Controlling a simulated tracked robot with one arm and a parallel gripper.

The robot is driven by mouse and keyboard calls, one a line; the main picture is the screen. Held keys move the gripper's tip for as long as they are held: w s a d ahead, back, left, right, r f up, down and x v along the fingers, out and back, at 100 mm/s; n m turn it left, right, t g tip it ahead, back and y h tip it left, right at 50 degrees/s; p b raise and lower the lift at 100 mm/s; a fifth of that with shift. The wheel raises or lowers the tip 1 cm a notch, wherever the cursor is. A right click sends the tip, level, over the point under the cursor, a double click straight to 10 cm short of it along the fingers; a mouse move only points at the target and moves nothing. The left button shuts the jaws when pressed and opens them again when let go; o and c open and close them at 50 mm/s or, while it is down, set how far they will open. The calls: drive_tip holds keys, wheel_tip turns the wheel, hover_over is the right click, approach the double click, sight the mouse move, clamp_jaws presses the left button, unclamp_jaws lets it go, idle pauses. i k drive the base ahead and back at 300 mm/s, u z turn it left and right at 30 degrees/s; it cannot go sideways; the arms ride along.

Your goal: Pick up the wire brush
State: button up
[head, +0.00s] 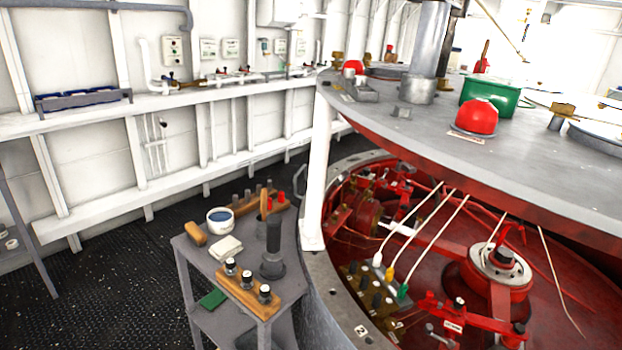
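A small brown block-shaped object (195,233) lies at the left corner of the small grey table's top. It may be the wire brush, but it is too small to see bristles. A brown upright handle (263,203) also shows near the back of the table, partly hidden behind a dark cylinder (273,238); I cannot tell what it belongs to. The grey table (203,262) stands left of the large round machine. My gripper is not in view.
On the table are a white bowl with blue contents (220,220), a folded cloth (226,248), a wooden rack (245,297) and another wooden holder behind. The red machine (430,250) with its grey lid (400,110) borders the table's right. Dark deck (100,300) is clear to the left.

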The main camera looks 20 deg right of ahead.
sight(197, 235)
drive_tip(key=u, duration=0.7)
drive_tip(key=i, duration=2.35)
drive_tip(key=z, duration=0.45)
drive_tip(key=i, duration=0.3)
drive_tip(key=z, duration=0.5)
